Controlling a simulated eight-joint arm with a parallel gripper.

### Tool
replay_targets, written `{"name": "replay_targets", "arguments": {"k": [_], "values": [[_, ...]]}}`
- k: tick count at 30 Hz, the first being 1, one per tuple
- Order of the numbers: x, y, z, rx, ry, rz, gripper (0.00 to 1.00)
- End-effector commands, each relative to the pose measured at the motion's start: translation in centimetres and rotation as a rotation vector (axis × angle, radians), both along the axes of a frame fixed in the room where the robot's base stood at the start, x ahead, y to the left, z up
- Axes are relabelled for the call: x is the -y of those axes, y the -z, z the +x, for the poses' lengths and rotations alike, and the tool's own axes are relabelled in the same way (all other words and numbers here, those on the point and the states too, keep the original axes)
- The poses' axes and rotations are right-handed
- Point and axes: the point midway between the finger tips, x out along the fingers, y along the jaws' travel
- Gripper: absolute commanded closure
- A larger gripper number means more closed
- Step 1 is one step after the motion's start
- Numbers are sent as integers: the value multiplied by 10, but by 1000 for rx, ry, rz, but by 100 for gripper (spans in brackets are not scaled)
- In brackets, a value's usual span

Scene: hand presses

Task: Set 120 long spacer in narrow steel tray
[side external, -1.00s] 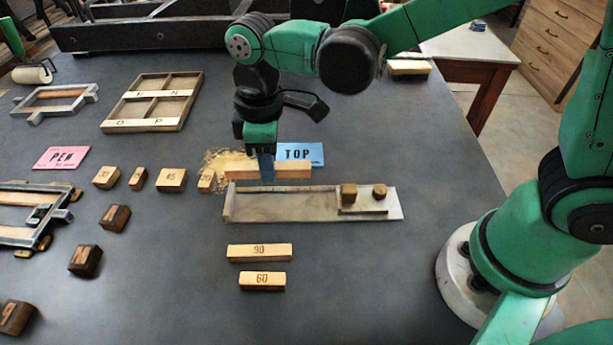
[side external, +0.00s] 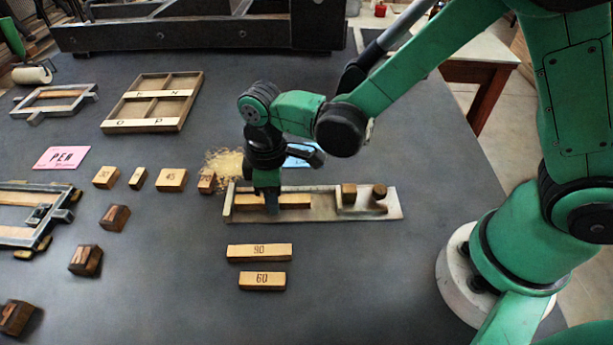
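The long wooden spacer (side external: 295,200) is in the left part of the narrow steel tray (side external: 330,211), along its length; its number is not readable. I cannot tell whether it rests on the tray floor or is held just above it. My gripper (side external: 271,206) points down at the spacer's middle, with a finger in front of it, and appears shut on it. The far finger is hidden. At the tray's right end are a square wooden block (side external: 348,191) and a small round-looking piece (side external: 379,191).
Spacers marked 90 (side external: 259,252) and 60 (side external: 262,281) lie in front of the tray. Small wooden blocks (side external: 172,180) and sawdust (side external: 224,160) lie left of it. A blue card (side external: 300,157) is behind, partly hidden by my arm. The table right of the tray is clear.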

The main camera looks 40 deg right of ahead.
Motion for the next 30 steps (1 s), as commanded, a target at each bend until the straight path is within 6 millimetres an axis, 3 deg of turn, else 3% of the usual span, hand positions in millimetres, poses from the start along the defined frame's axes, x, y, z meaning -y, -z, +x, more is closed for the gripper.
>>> {"name": "replay_targets", "arguments": {"k": [14, 30], "values": [[0, -7, 0, 0, 0, 0, 65], [0, -102, 0, 0, 0, 0, 65]]}}
